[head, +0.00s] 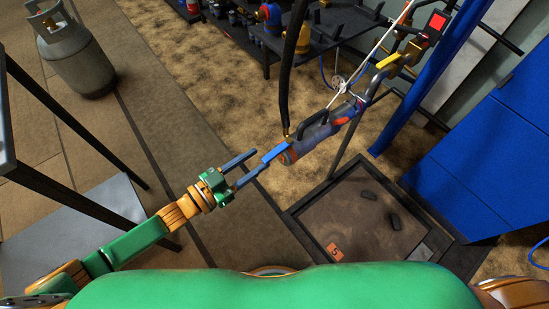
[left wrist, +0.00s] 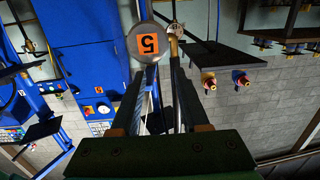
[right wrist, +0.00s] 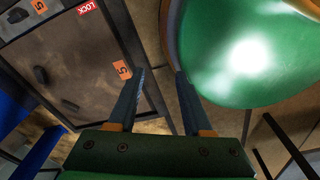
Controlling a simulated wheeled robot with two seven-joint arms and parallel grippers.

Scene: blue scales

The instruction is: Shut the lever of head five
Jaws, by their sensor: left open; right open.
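Head five is a grey-blue cylinder (head: 310,140) with a black handle, hanging tilted at the middle of the head view. Its round end carries an orange label with a 5 (left wrist: 149,45) in the left wrist view. A blue bar (head: 274,152) shows at its near end; I cannot tell surely whether it is the lever. My left gripper (head: 262,160) is open, its fingertips close to that near end; contact cannot be told. My right gripper (right wrist: 160,72) is open and empty, beside my green body and near the scale with label 5 (right wrist: 122,70).
The scale's dark platform (head: 352,215) lies below head five. A black hose (head: 290,70) comes down to the head. A blue post (head: 425,75) and blue cabinet (head: 500,150) stand at the right. A gas cylinder (head: 75,55) stands far left, with a frame below it.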

